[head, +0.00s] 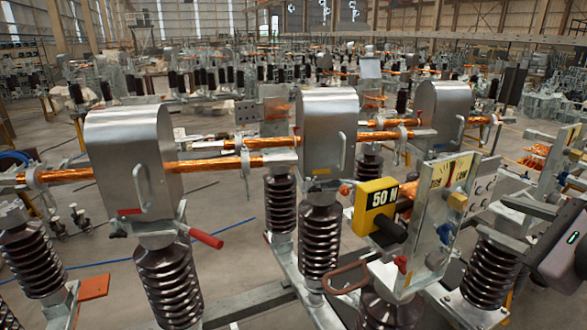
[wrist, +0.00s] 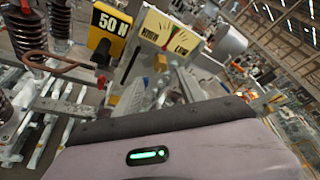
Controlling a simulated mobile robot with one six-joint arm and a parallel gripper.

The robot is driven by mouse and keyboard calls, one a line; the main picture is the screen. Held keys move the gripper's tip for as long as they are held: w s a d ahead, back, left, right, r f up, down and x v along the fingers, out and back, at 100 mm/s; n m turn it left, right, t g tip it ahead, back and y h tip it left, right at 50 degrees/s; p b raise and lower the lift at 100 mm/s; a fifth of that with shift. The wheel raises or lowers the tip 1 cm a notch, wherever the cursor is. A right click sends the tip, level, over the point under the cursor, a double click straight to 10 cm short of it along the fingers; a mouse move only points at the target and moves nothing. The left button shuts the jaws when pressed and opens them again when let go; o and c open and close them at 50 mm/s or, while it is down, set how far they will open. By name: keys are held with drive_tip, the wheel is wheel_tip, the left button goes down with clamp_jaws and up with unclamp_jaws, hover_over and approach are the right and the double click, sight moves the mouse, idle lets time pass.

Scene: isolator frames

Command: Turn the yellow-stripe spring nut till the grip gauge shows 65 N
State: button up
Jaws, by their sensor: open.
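The grip gauge is a yellow box (head: 378,205) reading "50 N" in the head view. It has a black round end and sits left of an upright metal plate. The wrist view shows the same gauge reading (wrist: 109,30). The plate carries a yellow-faced dial (head: 452,172) with "LOW" at its right. Small yellow (head: 457,202), blue (head: 444,234) and red (head: 402,264) parts are on the plate. I cannot tell which is the yellow-stripe spring nut; no stripe is clear. My gripper (head: 562,248) is open at the right edge, apart from the plate; its fingertips are not clear.
Grey metal housings (head: 327,130) stand on ribbed brown insulators (head: 320,240) left of the gauge. Copper bars (head: 215,164) run between them. A red-ended handle (head: 206,238) and a brown hooked rod (head: 345,275) stick out nearby. Open floor lies at the left.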

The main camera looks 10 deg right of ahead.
sight(463, 204)
drive_tip(key=p+x, duration=0.1)
drive_tip(key=x, duration=0.9)
drive_tip(key=shift+w+f, duration=0.15)
drive_tip(key=shift+w, duration=0.1)
clamp_jaws()
